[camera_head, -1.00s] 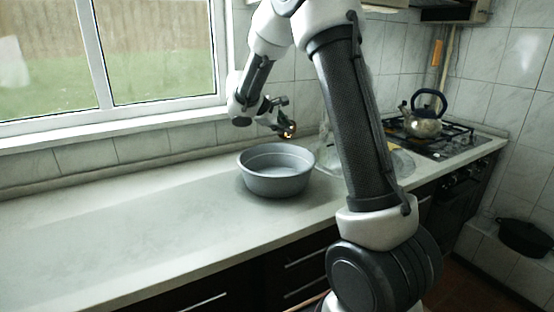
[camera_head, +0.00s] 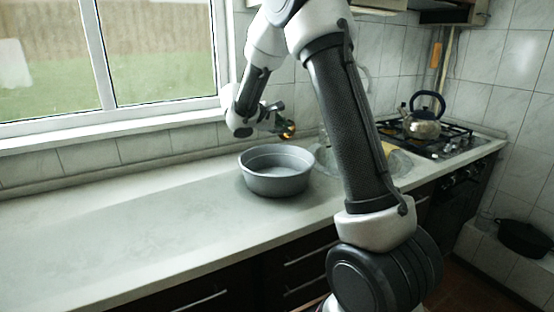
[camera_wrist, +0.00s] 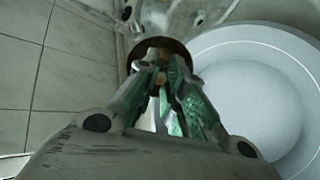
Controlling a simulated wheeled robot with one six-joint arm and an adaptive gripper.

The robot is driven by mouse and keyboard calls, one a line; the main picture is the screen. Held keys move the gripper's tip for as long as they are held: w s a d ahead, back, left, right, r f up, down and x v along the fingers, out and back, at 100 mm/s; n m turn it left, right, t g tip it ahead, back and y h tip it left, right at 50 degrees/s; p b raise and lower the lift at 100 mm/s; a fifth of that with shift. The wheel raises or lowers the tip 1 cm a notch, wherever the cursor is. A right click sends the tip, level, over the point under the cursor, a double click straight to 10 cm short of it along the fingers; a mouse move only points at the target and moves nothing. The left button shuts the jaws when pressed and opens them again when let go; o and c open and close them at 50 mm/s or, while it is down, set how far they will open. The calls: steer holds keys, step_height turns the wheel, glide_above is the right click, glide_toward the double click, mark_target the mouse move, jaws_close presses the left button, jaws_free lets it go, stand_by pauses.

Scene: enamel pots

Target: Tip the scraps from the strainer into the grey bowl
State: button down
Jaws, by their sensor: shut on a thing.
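The grey bowl (camera_head: 262,187) stands upright on the counter, left of my upright arm link. It also fills the right side of the wrist view (camera_wrist: 250,95) and looks empty where its inside shows. My gripper (camera_head: 288,130) is above the bowl's back right rim. In the wrist view its green fingers (camera_wrist: 165,75) close on a small brown end piece (camera_wrist: 160,52), which I take as part of the strainer. The rest of the strainer is hard to make out, with my arm hiding much of that area. I cannot tell where the scraps are.
A clear dish-like thing (camera_head: 399,163) with something yellow stands behind my arm link. A kettle (camera_head: 423,124) is on the hob at the right. A black pot (camera_head: 523,238) sits low at far right. The counter (camera_head: 110,225) left of the bowl is bare.

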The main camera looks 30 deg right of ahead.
steer(key=shift+s+a+f+t+h, duration=0.1)
steer(key=shift+a+t+h, duration=0.2)
steer(key=shift+h, duration=0.35)
steer(key=shift+s+a+f+t+h, duration=0.1)
steer(key=shift+a+t+h, duration=0.15)
steer(key=shift+h, duration=0.4)
stand_by(0.4)
steer(key=shift+s+a+h, duration=0.15)
steer(key=shift+a+h, duration=0.15)
steer(key=shift+a, duration=0.15)
